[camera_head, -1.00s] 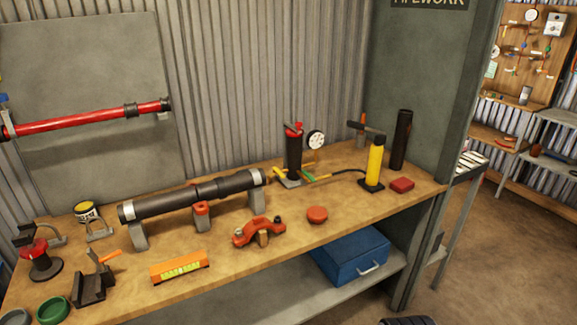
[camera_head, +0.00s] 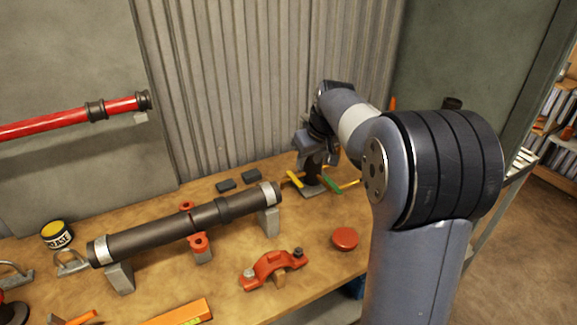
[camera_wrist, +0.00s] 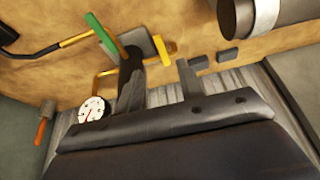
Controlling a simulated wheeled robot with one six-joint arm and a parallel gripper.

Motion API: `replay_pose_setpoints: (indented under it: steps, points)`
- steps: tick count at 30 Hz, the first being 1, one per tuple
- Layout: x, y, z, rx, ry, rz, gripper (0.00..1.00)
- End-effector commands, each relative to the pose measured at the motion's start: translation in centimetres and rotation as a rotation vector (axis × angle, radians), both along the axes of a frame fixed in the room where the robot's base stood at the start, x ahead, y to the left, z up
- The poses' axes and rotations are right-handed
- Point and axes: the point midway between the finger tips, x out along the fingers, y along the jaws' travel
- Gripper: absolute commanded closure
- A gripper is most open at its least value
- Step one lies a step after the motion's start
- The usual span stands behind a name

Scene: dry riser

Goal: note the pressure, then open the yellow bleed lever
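The yellow bleed lever (camera_head: 294,180) stands out at the left of the test unit's grey base (camera_head: 312,190); a green lever (camera_head: 331,184) lies to its right. In the wrist view the yellow lever (camera_wrist: 169,48) is beyond the fingertips and the green lever (camera_wrist: 103,35) is to its left. The round white gauge (camera_wrist: 92,109) shows a red needle, but its figures are too small to read. My gripper (camera_wrist: 159,66) is open and empty, its two dark fingers apart, and no contact with the lever can be seen. My arm hides much of the unit in the head view.
A dark pipe (camera_head: 160,228) rests on supports at the left. A red clamp (camera_head: 268,268) and a red cap (camera_head: 345,238) lie on the bench's front part. Two small black blocks (camera_head: 238,181) lie behind the pipe. A corrugated wall (camera_head: 230,80) stands close behind.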

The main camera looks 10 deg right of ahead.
Motion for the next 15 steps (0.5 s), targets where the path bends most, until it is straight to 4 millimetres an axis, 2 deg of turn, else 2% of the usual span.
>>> replay_pose_setpoints:
  steps: [5, 15]
  points:
    - [0.9, 0.1, -1.0, -0.001, -0.001, 0.005, 0.64]
    - [3.1, 0.8, -6.8, -0.001, 0.001, 0.004, 0.64]
